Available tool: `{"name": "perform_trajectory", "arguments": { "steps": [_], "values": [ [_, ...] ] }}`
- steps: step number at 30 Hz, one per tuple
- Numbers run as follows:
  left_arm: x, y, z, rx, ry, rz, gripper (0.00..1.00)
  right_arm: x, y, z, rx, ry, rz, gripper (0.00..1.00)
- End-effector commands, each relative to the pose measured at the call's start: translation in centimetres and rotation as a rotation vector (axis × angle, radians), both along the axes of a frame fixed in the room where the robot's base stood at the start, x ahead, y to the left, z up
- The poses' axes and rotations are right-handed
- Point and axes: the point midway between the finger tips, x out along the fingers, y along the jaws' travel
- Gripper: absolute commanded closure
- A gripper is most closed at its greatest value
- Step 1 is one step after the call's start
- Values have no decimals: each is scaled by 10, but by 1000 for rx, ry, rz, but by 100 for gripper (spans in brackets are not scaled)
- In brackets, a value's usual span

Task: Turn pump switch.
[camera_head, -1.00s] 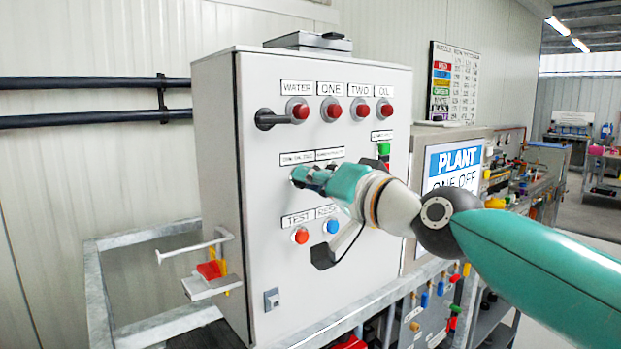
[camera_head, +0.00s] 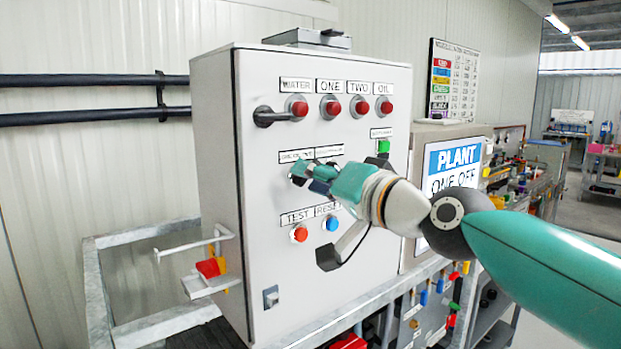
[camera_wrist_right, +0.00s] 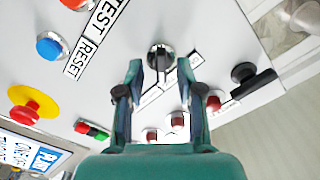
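A grey control box (camera_head: 215,190) stands in the head view, with two labels above the spot where my right gripper (camera_head: 312,177) meets its front. In the right wrist view a round switch with a dark ring and a pale raised bar (camera_wrist_right: 160,56) lies between the fingertips of my right gripper (camera_wrist_right: 161,68). The two fingers are apart, one on each side of the switch, with visible gaps. I cannot tell whether either finger touches it. In the head view the gripper mostly hides the switch. My left gripper is not in view.
Several red lamps (camera_head: 331,107) and a black handle (camera_head: 270,117) are above. An orange button (camera_head: 299,234) and a blue button (camera_head: 331,225) are close below. The right wrist view shows a red-and-yellow emergency button (camera_wrist_right: 32,105). A metal rail frame (camera_head: 160,326) surrounds the box.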

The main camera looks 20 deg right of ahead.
Motion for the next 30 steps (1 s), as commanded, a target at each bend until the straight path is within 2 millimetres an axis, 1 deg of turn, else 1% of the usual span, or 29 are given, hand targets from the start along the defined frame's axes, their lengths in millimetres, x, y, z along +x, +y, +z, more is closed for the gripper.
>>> {"name": "perform_trajectory", "arguments": {
  "steps": [5,9,12,15,18,21,30],
  "values": [
    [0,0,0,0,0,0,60,-30,-12,1,2,-2,-2,64],
    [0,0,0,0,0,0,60,-57,-22,1,2,-4,-3,64],
    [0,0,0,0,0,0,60,-75,-28,0,1,-3,-2,64],
    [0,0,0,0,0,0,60,-88,-33,0,1,-3,-1,64],
    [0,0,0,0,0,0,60,-97,-36,-1,0,-1,-1,64],
    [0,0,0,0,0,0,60,-101,-37,-1,0,-1,-1,64],
    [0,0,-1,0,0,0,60,-102,-37,-1,0,0,0,64]
  ]
}}
